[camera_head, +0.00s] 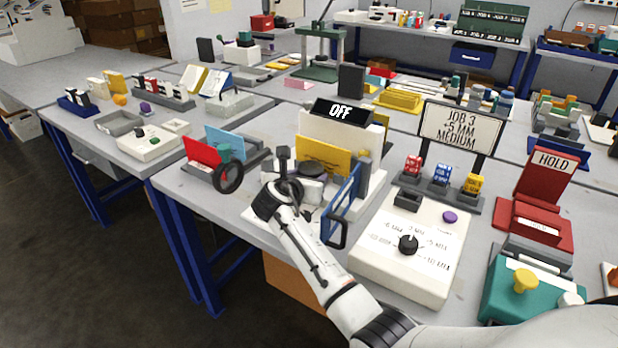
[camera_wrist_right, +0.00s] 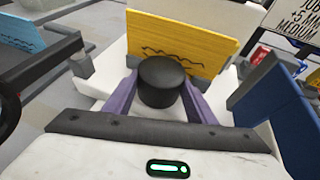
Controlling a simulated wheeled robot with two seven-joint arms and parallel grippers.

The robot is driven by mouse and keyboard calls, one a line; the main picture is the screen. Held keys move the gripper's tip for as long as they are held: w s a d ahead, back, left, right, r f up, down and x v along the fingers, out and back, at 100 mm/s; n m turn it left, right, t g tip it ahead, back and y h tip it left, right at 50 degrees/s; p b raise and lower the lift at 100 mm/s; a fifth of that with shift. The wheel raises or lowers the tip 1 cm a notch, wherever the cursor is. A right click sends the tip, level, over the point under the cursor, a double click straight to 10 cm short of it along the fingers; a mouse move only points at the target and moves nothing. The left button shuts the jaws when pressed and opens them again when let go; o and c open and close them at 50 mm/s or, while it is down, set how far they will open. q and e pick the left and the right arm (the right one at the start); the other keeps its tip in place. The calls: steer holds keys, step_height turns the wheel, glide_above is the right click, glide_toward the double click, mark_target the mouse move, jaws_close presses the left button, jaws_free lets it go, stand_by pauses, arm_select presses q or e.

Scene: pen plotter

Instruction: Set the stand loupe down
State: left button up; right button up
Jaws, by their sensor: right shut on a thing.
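My right gripper (camera_head: 296,186) is at the front of the white plotter (camera_head: 370,190). In the right wrist view its two purple fingers (camera_wrist_right: 160,98) are closed on the sides of a short black round piece (camera_wrist_right: 163,74), which I take to be the stand loupe. In the head view its dark top (camera_head: 312,169) shows just beyond my gripper. It is upright in front of a yellow card (camera_wrist_right: 180,40) with a wavy black line. I cannot tell whether its underside touches the surface below. My left gripper is not in view.
A black ring (camera_head: 228,178) and a red panel (camera_head: 201,151) stand left of my gripper. A blue frame (camera_head: 343,208) stands close on the right. A white control box (camera_head: 430,262) with a black knob is further right. The bench's front edge is near.

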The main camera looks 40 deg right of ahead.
steer(key=shift+f, duration=0.15)
steer(key=o, duration=0.8)
steer(key=shift+c, duration=0.2)
steer(key=shift+r, duration=0.2)
steer(key=p+v, duration=0.1)
steer(key=v, duration=1.1)
